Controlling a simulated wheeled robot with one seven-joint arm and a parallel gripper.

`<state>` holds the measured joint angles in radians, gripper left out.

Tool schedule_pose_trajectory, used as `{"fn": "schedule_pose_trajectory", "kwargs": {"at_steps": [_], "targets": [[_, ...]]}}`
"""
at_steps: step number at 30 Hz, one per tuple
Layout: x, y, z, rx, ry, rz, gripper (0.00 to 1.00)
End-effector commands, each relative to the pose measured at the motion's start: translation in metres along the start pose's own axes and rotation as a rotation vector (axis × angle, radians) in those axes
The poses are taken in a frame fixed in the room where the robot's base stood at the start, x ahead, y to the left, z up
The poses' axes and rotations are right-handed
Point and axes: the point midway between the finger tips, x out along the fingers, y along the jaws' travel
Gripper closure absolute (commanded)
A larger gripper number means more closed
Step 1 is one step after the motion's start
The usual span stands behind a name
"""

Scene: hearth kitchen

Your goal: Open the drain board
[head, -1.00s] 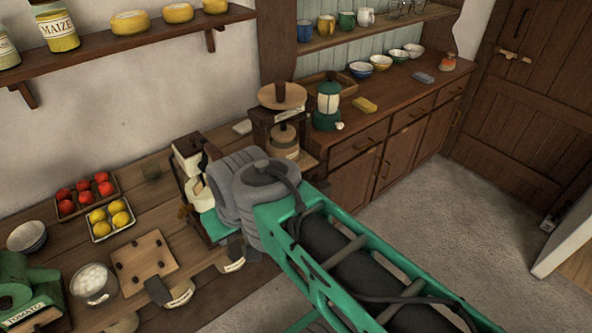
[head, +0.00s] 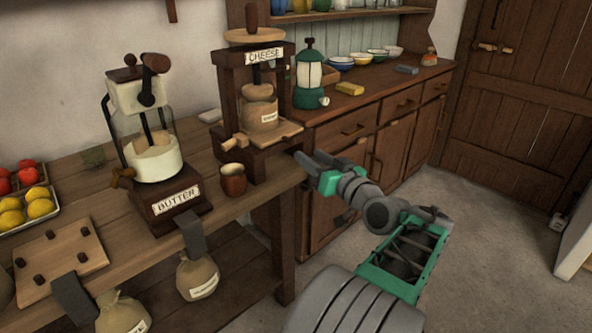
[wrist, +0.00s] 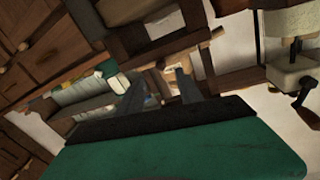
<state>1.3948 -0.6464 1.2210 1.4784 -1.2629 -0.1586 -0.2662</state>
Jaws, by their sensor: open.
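The cheese press (head: 262,55) stands at the right end of the wooden counter. It has a dark frame, a round wooden top and a CHEESE label. A pale board (head: 280,132) lies at its base under the mould and looks like the drain board. A pale wooden peg (head: 235,143) sticks out at the base's front left. The board looks pushed in, but I cannot tell for sure. My gripper (head: 312,163) is open and empty, just right of the press's base and apart from it. In the wrist view my two fingers (wrist: 158,88) show dark and spread.
A brown cup (head: 233,180) stands left of the press's base, close to it. The butter churn (head: 150,140) is further left. A green lantern (head: 308,80) stands on the cabinet behind my gripper.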

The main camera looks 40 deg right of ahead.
Motion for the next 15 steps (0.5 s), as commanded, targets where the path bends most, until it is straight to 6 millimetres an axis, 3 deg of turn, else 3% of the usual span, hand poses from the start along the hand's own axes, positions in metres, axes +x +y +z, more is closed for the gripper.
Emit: {"fn": "schedule_pose_trajectory", "kwargs": {"at_steps": [9,15], "targets": [[0.055,-0.003,-0.002,0.001,0.0,-0.005,0.57],[0.075,-0.001,-0.002,0.002,0.0,-0.001,0.57]]}}
